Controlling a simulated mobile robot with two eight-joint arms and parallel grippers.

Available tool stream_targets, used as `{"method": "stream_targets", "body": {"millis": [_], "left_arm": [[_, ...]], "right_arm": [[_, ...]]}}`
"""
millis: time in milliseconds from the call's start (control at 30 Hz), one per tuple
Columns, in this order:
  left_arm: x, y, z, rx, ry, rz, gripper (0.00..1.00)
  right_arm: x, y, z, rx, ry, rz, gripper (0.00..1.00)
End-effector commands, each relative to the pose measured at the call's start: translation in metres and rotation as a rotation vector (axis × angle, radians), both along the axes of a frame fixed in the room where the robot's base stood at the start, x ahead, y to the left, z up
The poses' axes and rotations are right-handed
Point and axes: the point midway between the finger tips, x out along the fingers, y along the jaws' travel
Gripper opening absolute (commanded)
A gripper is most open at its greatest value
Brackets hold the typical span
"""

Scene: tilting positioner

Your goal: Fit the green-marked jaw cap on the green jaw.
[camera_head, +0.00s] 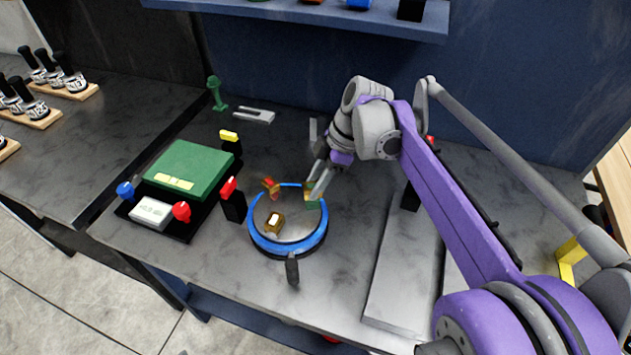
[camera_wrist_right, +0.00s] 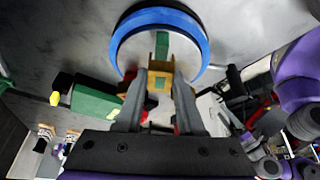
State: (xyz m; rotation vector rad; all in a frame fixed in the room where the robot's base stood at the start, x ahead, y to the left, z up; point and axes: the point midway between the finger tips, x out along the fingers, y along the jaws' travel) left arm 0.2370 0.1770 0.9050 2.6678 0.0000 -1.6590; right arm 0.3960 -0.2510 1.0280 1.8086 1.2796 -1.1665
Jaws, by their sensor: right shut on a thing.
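My right gripper (camera_head: 318,182) is shut on a brass-coloured jaw cap (camera_wrist_right: 160,66) with a green mark. The cap shows partly between the fingertips in the head view (camera_head: 309,188). The cap is at the green jaw (camera_head: 314,204), near the right rim of the blue-ringed round plate (camera_head: 285,247); the green jaw also shows just beyond the cap in the wrist view (camera_wrist_right: 162,45). I cannot tell whether they touch or how far the cap sits on the jaw. My left gripper is not in view.
On the plate are a red-marked jaw (camera_head: 270,186) and a brass piece with a white top (camera_head: 274,222). Dark posts, one red-topped (camera_head: 232,202) and one in front (camera_head: 292,270), stand close around the plate. A green box (camera_head: 187,166) with red and blue knobs is at the left.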

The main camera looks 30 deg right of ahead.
Motion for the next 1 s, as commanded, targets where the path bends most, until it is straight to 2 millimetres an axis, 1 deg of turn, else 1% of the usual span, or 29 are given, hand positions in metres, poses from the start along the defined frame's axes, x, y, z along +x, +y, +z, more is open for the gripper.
{"method": "stream_targets", "body": {"millis": [167,867,900,967,1000], "left_arm": [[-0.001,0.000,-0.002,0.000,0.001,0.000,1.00],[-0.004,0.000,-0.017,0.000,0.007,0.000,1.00],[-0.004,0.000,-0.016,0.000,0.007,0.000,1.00],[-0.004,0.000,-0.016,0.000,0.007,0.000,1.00],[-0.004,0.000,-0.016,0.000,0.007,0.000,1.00]], "right_arm": [[0.000,0.000,-0.003,0.000,0.000,0.000,0.00],[0.000,0.000,-0.031,0.000,0.000,0.000,0.00],[0.000,0.000,-0.031,0.000,0.000,0.000,0.42],[0.000,0.000,-0.030,0.000,0.000,0.000,0.53],[0.000,0.000,-0.030,0.000,0.000,0.000,0.60]]}}
